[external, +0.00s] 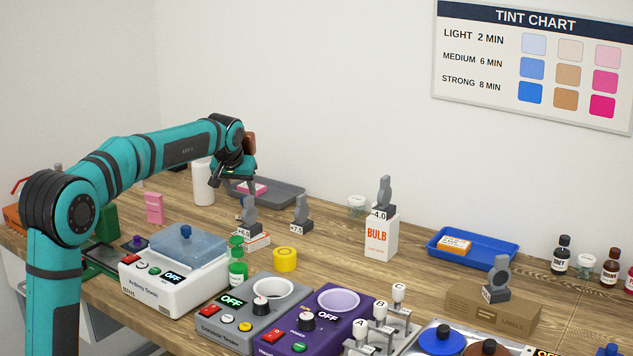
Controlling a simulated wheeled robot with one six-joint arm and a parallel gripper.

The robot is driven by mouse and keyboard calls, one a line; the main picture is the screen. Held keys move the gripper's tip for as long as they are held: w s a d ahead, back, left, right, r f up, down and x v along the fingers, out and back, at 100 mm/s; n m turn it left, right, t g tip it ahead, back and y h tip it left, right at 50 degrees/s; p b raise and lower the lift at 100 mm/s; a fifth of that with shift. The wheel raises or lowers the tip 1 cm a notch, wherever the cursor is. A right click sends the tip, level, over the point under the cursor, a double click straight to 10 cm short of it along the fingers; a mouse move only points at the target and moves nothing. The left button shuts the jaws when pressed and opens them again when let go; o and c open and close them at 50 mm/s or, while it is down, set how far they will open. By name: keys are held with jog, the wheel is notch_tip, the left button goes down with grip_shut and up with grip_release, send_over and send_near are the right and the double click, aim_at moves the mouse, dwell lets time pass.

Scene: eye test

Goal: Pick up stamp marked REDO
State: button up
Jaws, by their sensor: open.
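I cannot read the word REDO anywhere in the external view, so I cannot tell which thing is the stamp. My gripper (233,181) is open at the end of the teal arm, above the back of the wooden table. It appears near the left end of a dark grey tray (287,193) that holds a pink and white block (252,188); the gripper partly hides both. Grey upright pieces with round tops carry small labels: one reads +6.0 (249,217), one +7.5 (300,213), and one -4.0 (384,196) stands on a BULB box (381,236).
A white machine (173,279), a grey tester (253,312) and a purple unit (315,325) fill the front. A blue tray (488,257), a cardboard LABELS box (515,317) and bottles (562,256) are at right.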

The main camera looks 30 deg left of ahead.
jog(key=shift+d+x, duration=0.2)
jog(key=shift+x, duration=2.85)
jog(key=shift+c, duration=0.4)
jog(key=c, duration=1)
